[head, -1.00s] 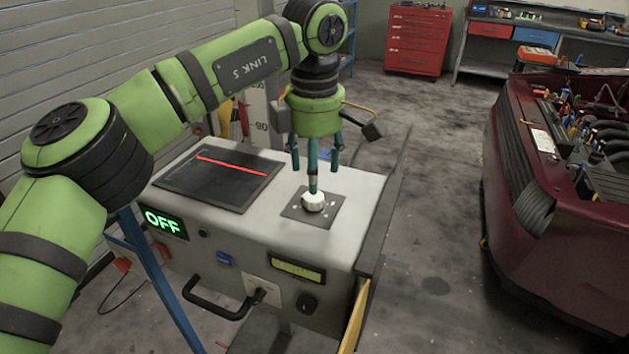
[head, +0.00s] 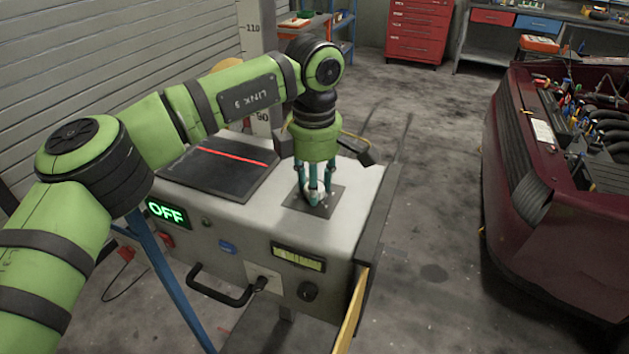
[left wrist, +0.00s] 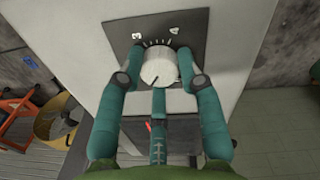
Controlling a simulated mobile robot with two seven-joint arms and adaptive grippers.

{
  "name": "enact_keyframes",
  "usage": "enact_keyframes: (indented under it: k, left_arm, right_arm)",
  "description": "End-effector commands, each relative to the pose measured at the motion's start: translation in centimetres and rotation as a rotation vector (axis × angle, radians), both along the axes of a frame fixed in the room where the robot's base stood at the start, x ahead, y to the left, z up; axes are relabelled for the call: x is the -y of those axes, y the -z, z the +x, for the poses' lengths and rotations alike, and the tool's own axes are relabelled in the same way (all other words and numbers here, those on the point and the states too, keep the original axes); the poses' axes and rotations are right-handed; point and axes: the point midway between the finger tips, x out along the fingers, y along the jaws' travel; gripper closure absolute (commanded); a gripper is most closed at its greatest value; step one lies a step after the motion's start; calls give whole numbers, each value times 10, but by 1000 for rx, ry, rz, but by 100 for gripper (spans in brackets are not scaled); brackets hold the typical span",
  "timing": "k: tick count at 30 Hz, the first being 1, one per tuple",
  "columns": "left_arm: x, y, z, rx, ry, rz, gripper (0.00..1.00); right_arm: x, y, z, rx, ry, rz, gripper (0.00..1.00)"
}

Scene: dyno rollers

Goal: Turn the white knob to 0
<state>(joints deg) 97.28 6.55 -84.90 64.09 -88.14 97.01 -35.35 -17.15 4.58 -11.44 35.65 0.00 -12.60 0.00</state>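A short dark mark shows on the knob's lower edge in the left wrist view. In the head view the knob (head: 313,196) is mostly hidden by my fingers. My left gripper (head: 313,190) points down from above. Its teal fingers are drawn in around the knob, two at its sides and one at the near side, with the tips against its rim (left wrist: 159,65). My right gripper is in neither view.
The knob is on top of a light grey machine cabinet (head: 225,215) beside a black panel with a red line (head: 220,168). A green display (head: 167,213) reads OFF. A dark red car front (head: 570,240) stands right, across clear floor.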

Motion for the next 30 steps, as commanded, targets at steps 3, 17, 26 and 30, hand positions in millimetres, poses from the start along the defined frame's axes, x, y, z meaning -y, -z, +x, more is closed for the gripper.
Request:
enact_keyframes:
  k: [3,17,26,30]
  left_arm:
    - [0,1,0,-1,-4,0,97]
    - [1,2,0,-2,-225,0,97]
    - [2,2,0,-1,-507,0,97]
    - [1,2,0,-1,-641,0,97]
  right_arm:
    - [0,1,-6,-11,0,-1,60]
    - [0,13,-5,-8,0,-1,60]
    - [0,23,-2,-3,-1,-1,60]
    - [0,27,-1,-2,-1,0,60]
